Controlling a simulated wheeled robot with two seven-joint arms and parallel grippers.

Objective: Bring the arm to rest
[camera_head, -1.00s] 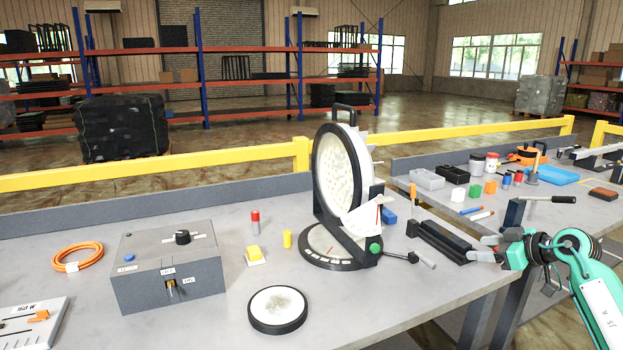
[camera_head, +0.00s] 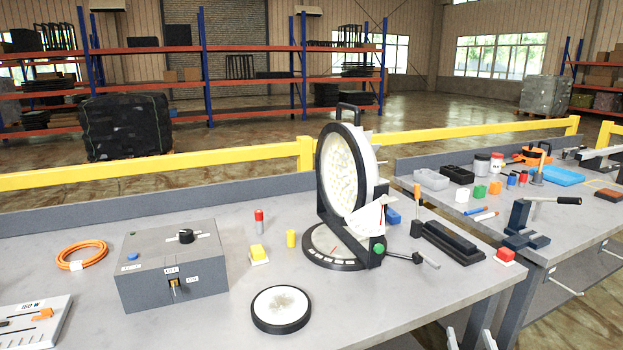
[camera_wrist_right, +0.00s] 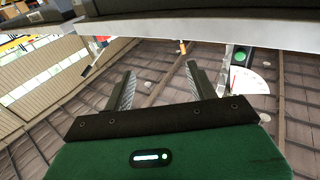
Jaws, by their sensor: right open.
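My right gripper (camera_head: 470,338) shows only as two pale fingertips at the bottom edge of the head view, below the front edge of the bench. In the right wrist view my right gripper (camera_wrist_right: 160,84) has its two dark fingers spread apart with nothing between them. The round lamp (camera_head: 345,168) stands tilted on its dial base (camera_head: 330,262) on the bench, apart from the gripper. Its green knob (camera_wrist_right: 241,55) and white scale also show in the right wrist view. The rest of the right arm is out of the head view. My left gripper is not in view.
The bench's pale edge (camera_wrist_right: 210,29) crosses above the fingers in the wrist view. A grey switch box (camera_head: 170,270), a round lens (camera_head: 280,309), a black tray (camera_head: 450,242) and a red button (camera_head: 505,256) lie on the benches. A yellow rail (camera_head: 150,173) runs behind.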

